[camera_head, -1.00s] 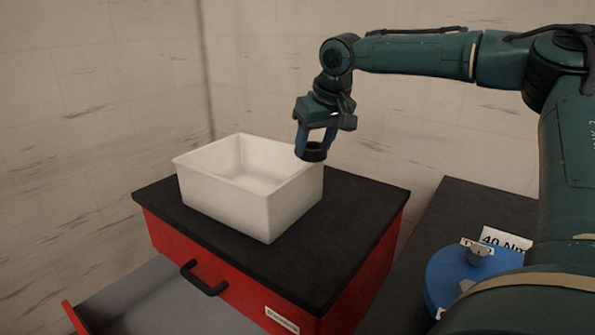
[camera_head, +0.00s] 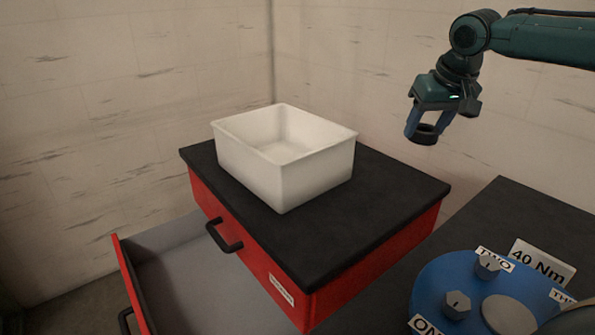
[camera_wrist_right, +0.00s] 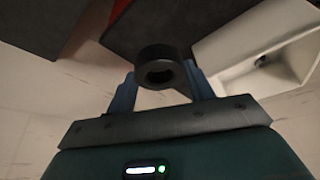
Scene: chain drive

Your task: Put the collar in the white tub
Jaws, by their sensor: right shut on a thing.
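My right gripper (camera_head: 424,131) is shut on the collar (camera_head: 425,136), a short black ring. It holds the collar in the air, to the right of the white tub in the head view. In the right wrist view the collar (camera_wrist_right: 160,66) sits between the two blue fingers of my right gripper (camera_wrist_right: 160,88). The white tub (camera_head: 318,175) is an open box standing upright on the black top of a red cabinet. It also shows in the right wrist view (camera_wrist_right: 220,40), with a small dark thing inside it. My left gripper is out of view.
The red cabinet (camera_head: 370,255) has a grey drawer (camera_head: 200,285) pulled open at lower left. A blue disc (camera_head: 435,290) with bolts and number labels lies on a dark surface at lower right, by a "40 Nm" sign (camera_head: 543,262). Walls stand behind.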

